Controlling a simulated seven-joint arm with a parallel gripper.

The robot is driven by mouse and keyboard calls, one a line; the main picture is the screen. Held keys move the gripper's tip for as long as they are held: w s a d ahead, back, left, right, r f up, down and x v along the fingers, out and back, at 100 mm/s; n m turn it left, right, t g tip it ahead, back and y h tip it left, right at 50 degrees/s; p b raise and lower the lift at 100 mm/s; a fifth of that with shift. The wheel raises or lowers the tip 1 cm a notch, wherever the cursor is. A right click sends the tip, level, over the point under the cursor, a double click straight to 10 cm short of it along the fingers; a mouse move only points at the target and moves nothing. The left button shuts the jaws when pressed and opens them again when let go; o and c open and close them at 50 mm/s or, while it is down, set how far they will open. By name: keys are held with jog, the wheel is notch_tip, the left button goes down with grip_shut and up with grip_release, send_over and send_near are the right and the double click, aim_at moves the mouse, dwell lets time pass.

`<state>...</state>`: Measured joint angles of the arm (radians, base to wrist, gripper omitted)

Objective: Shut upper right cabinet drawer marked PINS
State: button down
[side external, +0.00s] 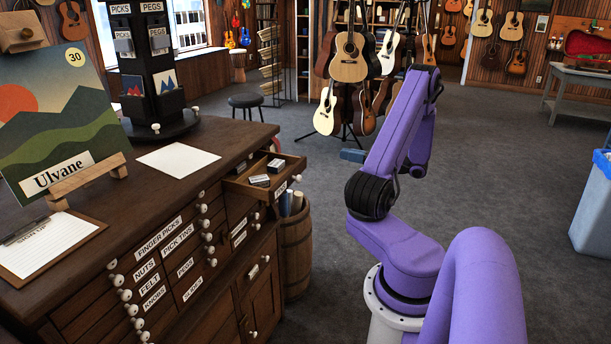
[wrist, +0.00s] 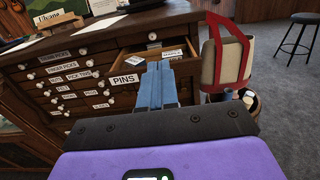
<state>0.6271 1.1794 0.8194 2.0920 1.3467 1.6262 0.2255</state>
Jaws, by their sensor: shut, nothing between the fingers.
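The PINS drawer (wrist: 125,79) is pulled open at the upper right of the dark wooden cabinet (wrist: 60,63). In the side external view the open drawer (side external: 265,187) juts out below the cabinet top, with small boxes (side external: 276,165) inside. Its PINS label faces me in the wrist view. My gripper (wrist: 158,64) shows in the wrist view with its fingers together and empty. The fingers are in front of the drawer face, right of the label, and cover part of it. I cannot tell whether they touch it.
A barrel (side external: 296,245) holding rolls stands beside the cabinet's right end. A tan bag with red straps (wrist: 228,58) is right of the drawer in the wrist view. Other labelled drawers (side external: 160,250) look shut. Open carpet (side external: 330,180) lies in front of the cabinet.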

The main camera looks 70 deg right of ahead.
aim_at(257, 164)
notch_tip(257, 164, down, 10)
jog(key=r, duration=0.1)
jog(key=w, duration=1.4)
jog(key=shift+w+f, duration=0.1)
jog(key=shift+f, duration=0.15)
jog(key=w, duration=1.7)
jog(key=shift+w+a, duration=0.1)
jog(key=shift+w, duration=0.25)
jog(key=shift+w+r, duration=0.1)
jog(key=shift+w, duration=0.2)
